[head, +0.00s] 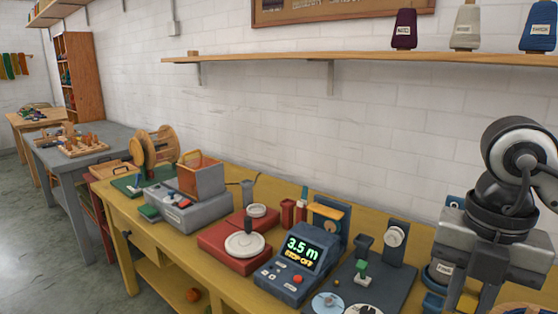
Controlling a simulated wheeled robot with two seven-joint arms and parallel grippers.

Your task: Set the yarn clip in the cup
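I cannot pick out the yarn clip with certainty. A small green piece with a pale base (362,268) stands on the dark board (385,282) at the bench's right part. A small dark cup (364,244) stands just behind it. A grey cup (248,192) stands farther left, behind the red scale; which cup is meant is not clear. My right gripper (472,300) comes in at the right, pointing down, to the right of the dark board. Its two fingers stand apart, with nothing seen held; their tips are near the lower edge. My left gripper is out of view.
The yellow bench (140,222) is crowded. A blue meter (298,265) reads 3.5 m, STOP-OFF. A red scale (215,242), a grey machine (190,212) and a wooden winder (160,145) stand left. Cones stand on the wall shelf (300,59). Blue things lie behind my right gripper.

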